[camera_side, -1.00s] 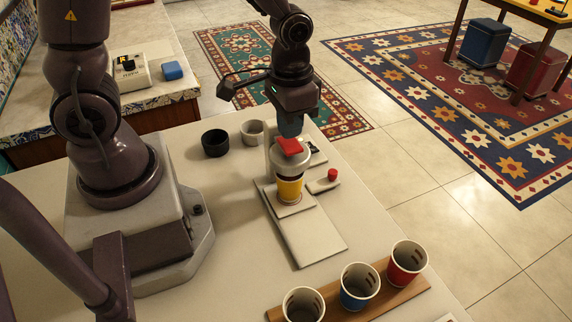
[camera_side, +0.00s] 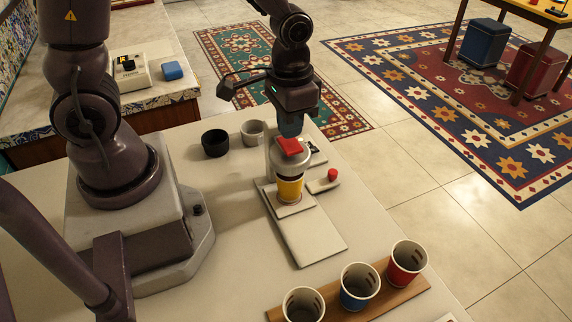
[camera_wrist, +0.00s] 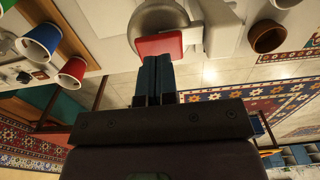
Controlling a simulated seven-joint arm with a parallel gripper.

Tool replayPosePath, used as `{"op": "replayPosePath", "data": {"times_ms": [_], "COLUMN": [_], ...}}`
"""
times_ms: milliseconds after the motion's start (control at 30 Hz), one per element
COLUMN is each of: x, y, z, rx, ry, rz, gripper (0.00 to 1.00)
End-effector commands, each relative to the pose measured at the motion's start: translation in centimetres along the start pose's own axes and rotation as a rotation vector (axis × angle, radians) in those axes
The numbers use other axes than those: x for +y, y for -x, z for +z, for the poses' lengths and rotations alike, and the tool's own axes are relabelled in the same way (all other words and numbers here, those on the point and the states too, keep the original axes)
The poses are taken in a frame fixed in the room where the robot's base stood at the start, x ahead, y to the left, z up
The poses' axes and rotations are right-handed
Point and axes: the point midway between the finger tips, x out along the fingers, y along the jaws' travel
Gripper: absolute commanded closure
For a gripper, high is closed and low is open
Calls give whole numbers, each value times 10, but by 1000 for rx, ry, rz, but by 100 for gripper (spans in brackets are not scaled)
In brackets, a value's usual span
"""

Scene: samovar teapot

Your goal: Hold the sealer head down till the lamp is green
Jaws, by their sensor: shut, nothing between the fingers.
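The sealer head (camera_side: 290,160) is a pale rounded piece with a red pad (camera_side: 290,147) on top. It sits over a yellow cup (camera_side: 290,187) on the sealer's pale base (camera_side: 310,238); I cannot tell how tightly head and rim meet. My gripper (camera_side: 290,133) points down, shut and empty, its blue fingertips at the red pad and seemingly touching it. The wrist view shows the shut fingers (camera_wrist: 154,62) against the red pad's edge (camera_wrist: 158,46). A small red knob or lamp (camera_side: 332,174) stands right of the sealer. I see no green lamp lit on the sealer.
A wooden board (camera_side: 395,293) at the front holds a red cup (camera_side: 407,262), a blue cup (camera_side: 359,286) and another cup (camera_side: 303,304). A black cup (camera_side: 215,143) and a pale cup (camera_side: 253,132) stand behind left of the sealer.

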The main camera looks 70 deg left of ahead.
Motion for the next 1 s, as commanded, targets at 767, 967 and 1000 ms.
{"op": "replayPosePath", "data": {"times_ms": [767,967,1000], "x": [0,0,0], "y": [-6,-13,-14], "z": [0,0,0], "rx": [0,-1,-1], "ry": [0,0,0], "rz": [0,0,0], "gripper": [100,100,100]}}
